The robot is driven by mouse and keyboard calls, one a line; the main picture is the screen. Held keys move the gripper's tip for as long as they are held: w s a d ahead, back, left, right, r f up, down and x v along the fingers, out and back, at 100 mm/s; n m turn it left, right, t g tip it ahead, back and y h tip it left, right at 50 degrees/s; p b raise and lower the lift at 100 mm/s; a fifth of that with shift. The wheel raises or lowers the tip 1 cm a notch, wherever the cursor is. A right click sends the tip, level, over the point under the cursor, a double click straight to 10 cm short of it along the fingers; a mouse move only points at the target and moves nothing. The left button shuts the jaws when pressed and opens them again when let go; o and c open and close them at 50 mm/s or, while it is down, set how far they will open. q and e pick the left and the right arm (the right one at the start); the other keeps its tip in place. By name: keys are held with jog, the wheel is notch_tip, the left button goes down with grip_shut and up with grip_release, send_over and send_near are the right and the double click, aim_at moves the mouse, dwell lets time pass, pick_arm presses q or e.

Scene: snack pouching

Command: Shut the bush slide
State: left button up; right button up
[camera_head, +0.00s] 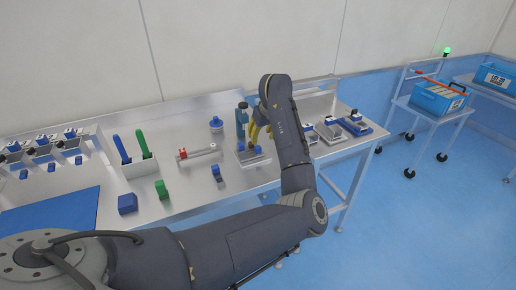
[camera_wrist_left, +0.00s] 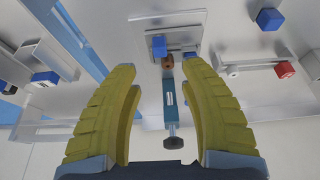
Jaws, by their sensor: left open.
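My left gripper (camera_head: 257,132) is open, with yellow fingers near the blue upright post (camera_head: 241,122) of a small metal fixture. The fixture's pale plate (camera_wrist_left: 150,22) carries a blue block (camera_wrist_left: 159,46), a small brown round part (camera_wrist_left: 168,61) and the blue post (camera_wrist_left: 169,98) with a dark knob. These stand beyond and between the fingertips, apparently untouched. I cannot tell for sure which part is the bush slide. My right gripper is not in view.
A metal rail with a red block (camera_head: 183,153) lies left of the fixture. A holder with blue and green handles (camera_head: 138,165) stands further left. Several blue-topped fixtures (camera_head: 330,130) sit right of my arm. Loose blue (camera_head: 127,203) and green (camera_head: 161,189) blocks lie in front.

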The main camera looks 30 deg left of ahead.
aim_at(258, 147)
pick_arm(q)
jog(key=x, duration=0.9)
grip_shut()
dwell(0.4)
